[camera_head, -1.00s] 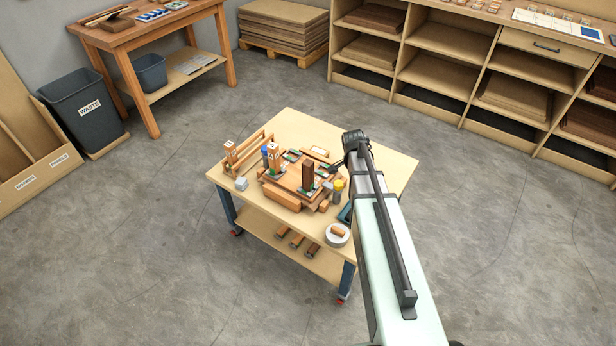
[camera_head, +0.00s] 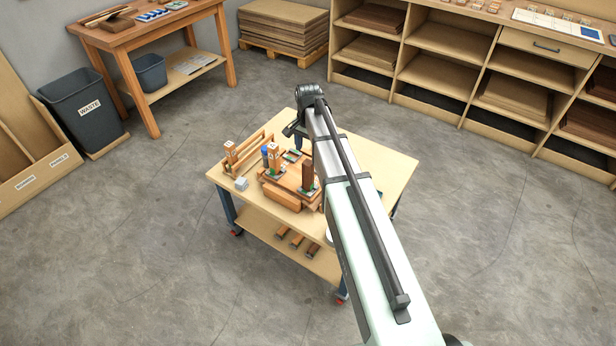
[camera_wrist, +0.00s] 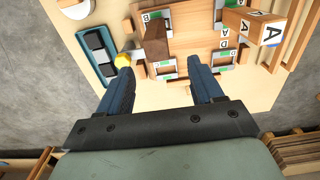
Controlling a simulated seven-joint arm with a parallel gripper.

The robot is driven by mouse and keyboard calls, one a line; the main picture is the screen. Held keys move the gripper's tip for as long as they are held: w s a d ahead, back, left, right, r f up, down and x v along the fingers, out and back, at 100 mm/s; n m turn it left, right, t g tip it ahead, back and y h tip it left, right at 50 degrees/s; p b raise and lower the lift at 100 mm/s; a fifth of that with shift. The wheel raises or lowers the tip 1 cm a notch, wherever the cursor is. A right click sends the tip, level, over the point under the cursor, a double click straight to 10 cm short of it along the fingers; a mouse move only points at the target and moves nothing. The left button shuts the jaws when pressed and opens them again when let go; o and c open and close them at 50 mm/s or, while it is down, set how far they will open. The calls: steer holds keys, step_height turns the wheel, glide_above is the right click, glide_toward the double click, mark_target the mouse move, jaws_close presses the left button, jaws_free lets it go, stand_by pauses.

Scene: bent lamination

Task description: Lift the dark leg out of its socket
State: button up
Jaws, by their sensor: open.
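The dark leg (camera_head: 308,175) stands upright at the right of the wooden frame (camera_head: 283,196) on the cart table. In the wrist view the dark leg (camera_wrist: 156,44) rises from a corner of the frame, just beyond the gap between my fingertips. My gripper (camera_head: 295,135) is open and empty, above the table behind the frame. In the wrist view the open gripper (camera_wrist: 160,70) has one blue finger to each side of the leg's line, apart from it. The leg's lower end and socket are partly hidden.
A light leg marked A (camera_wrist: 262,27) stands on the frame's right in the wrist view. A yellow-topped item (camera_wrist: 122,60) is close by my left finger. A tray with dark pieces (camera_wrist: 97,45) lies at left.

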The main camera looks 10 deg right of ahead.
mark_target(308, 161)
step_height(308, 161, down, 6)
steer(key=shift+r, duration=0.1)
steer(key=shift+s+f, duration=0.2)
steer(key=shift+f, duration=1.1)
steer(key=shift+s+f, duration=0.15)
steer(key=shift+f, duration=1.15)
steer(key=shift+c, duration=0.5)
steer(key=c, duration=1.1)
steer(key=shift+r, duration=0.1)
